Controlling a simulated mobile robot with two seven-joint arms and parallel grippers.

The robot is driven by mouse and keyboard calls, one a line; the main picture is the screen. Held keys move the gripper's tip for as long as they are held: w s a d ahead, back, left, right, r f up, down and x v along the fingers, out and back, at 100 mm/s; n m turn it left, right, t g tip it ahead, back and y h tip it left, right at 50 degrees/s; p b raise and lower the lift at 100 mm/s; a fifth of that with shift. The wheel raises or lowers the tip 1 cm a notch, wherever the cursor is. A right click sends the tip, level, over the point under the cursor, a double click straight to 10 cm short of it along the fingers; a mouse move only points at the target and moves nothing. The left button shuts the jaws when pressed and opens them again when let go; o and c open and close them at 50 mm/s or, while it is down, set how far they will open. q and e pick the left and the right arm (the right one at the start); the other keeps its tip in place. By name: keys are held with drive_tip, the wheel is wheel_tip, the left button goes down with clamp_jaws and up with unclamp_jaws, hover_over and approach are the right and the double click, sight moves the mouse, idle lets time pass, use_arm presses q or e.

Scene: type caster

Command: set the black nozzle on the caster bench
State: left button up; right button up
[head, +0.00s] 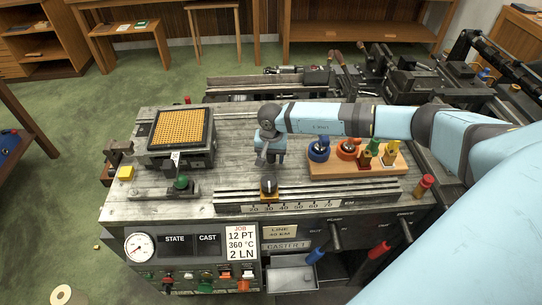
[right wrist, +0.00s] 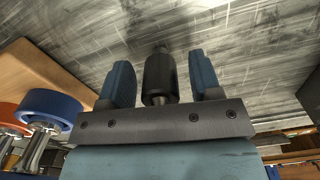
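The black nozzle (right wrist: 160,77) is a short dark cylinder with a pale metal end towards my palm. In the right wrist view it is between the two blue fingers of my right gripper (right wrist: 163,80), with a gap on each side. Its far end is at the bench top; whether it touches is hard to tell. In the head view my right gripper (head: 270,157) points down at the middle of the caster bench (head: 225,125) and largely hides the nozzle. My left gripper is not in view.
A framed grid of yellow type (head: 180,128) is at the left. A scale rail (head: 300,195) with a dark knob (head: 268,187) runs along the front.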

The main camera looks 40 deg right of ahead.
drive_tip(key=shift+r, duration=0.6)
wheel_tip(320, 180, up, 10)
drive_tip(key=shift+f+b, duration=0.15)
drive_tip(key=shift+b, duration=0.85)
drive_tip(key=shift+r, duration=0.75)
drive_tip(key=shift+a, duration=0.1)
